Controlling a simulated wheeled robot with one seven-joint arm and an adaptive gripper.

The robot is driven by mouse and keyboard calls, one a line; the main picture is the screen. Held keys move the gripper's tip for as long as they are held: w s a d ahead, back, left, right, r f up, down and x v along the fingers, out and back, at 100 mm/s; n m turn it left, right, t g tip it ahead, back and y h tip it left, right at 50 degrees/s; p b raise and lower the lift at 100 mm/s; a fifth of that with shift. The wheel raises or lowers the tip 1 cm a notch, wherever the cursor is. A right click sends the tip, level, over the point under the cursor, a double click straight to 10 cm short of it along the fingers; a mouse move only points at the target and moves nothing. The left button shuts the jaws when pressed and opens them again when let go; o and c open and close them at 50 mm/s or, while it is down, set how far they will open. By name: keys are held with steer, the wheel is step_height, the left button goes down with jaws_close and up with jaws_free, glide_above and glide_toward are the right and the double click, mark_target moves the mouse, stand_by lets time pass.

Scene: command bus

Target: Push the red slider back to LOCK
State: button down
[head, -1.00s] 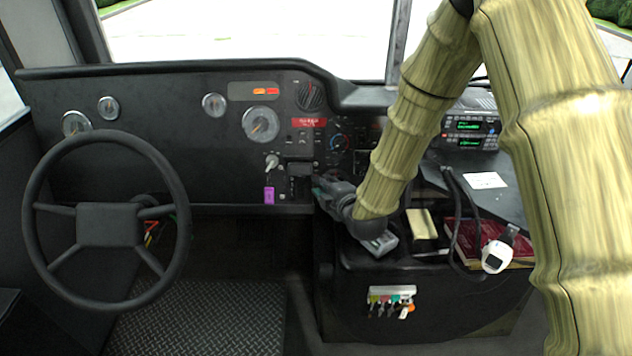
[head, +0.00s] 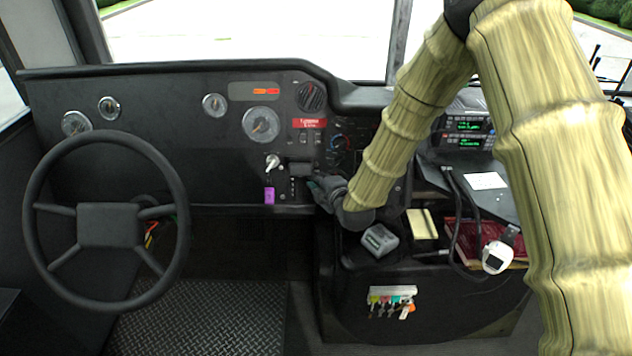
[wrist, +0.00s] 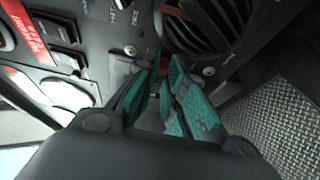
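A dark slotted control block (head: 298,178) sits on the dashboard right of the key, below a red label (head: 310,123). My gripper (head: 316,186) is just right of this block, close to the dashboard face.
A round vent (wrist: 205,25) is near the fingers in the wrist view. A key with a purple tag (head: 269,194) hangs left of the block. The steering wheel (head: 105,211) is farther left. A grey device (head: 380,240) and a yellow box (head: 421,224) sit on the console below my arm.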

steer(key=shift+s+f+b, duration=0.25)
steer(key=shift+f, duration=0.35)
steer(key=shift+s+f+b, duration=0.2)
steer(key=shift+f+b, duration=0.05)
steer(key=shift+f, duration=0.3)
steer(key=c, duration=1.8)
jaws_free()
steer(key=shift+o, duration=0.2)
steer(key=v, duration=1.2)
